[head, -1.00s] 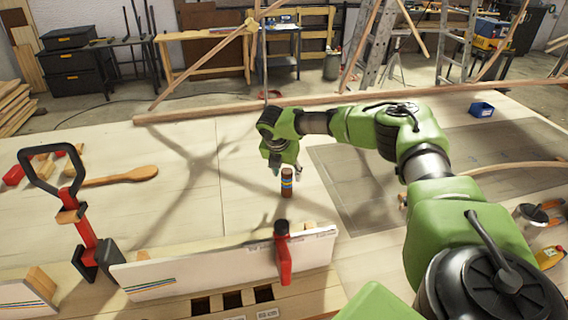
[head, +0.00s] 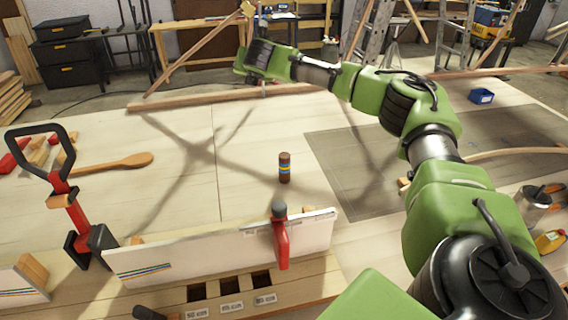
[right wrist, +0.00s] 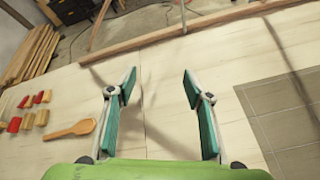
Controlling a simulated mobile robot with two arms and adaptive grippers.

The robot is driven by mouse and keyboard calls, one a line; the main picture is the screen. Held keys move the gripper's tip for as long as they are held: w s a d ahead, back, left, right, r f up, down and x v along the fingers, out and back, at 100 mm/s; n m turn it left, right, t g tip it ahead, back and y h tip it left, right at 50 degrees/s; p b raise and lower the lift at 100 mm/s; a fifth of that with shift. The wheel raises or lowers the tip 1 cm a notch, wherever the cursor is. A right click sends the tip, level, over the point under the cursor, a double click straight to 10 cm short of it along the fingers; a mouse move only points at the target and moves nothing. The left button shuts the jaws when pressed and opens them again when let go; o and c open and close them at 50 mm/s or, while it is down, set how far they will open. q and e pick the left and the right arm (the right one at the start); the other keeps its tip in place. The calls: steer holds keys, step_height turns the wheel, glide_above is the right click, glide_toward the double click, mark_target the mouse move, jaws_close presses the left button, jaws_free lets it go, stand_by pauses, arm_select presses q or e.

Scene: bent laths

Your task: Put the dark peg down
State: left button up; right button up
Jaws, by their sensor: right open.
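The dark peg (head: 285,168), brown with blue and yellow bands, stands upright on the light wooden table, apart from any gripper. My right gripper shows in the right wrist view (right wrist: 160,88) with its two teal-padded fingers wide apart and nothing between them. In the head view my right arm reaches across above the table, beyond the peg, and its fingers are hidden behind the wrist. My left gripper is not in view; a dark tip (head: 148,313) at the bottom edge is unclear.
A white board (head: 200,255) with a red clamp (head: 282,240) stands in front of the peg, above a block with square holes (head: 230,286). Table around the peg is clear.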

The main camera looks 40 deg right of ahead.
steer(key=w+a+r+n+t+y+b, duration=0.1)
steer(key=w+a+r+n+t+y, duration=0.2)
steer(key=r, duration=0.4)
steer(key=w+a+r+n+t+y, duration=0.1)
steer(key=w+a+r+n+t, duration=0.1)
steer(key=w+r+n+t, duration=0.4)
steer(key=s+a+r+n+g+y+b, duration=0.1)
steer(key=s+a+n+g+y+b, duration=0.15)
steer(key=a+n+y, duration=0.8)
steer(key=n+g+h+b, duration=0.3)
steer(key=n+g+h, duration=0.6)
steer(key=g, duration=0.8)
glide_above(284, 164)
steer(key=w+d, duration=0.1)
steer(key=w, duration=0.1)
steer(key=shift+n+y, duration=0.25)
steer(key=shift+y, duration=0.1)
steer(key=f, duration=2.6)
steer(key=shift+s+f, duration=0.2)
steer(key=shift+f, duration=0.05)
steer(key=shift+g, duration=0.25)
step_height(284, 164, down, 8)
steer(key=shift+s+d+r+p, duration=0.1)
steer(key=shift+s+d+p, duration=0.05)
steer(key=shift+p, duration=0.35)
steer(key=shift+f+p, duration=0.95)
steer(key=shift+f, duration=2.05)
jaws_close()
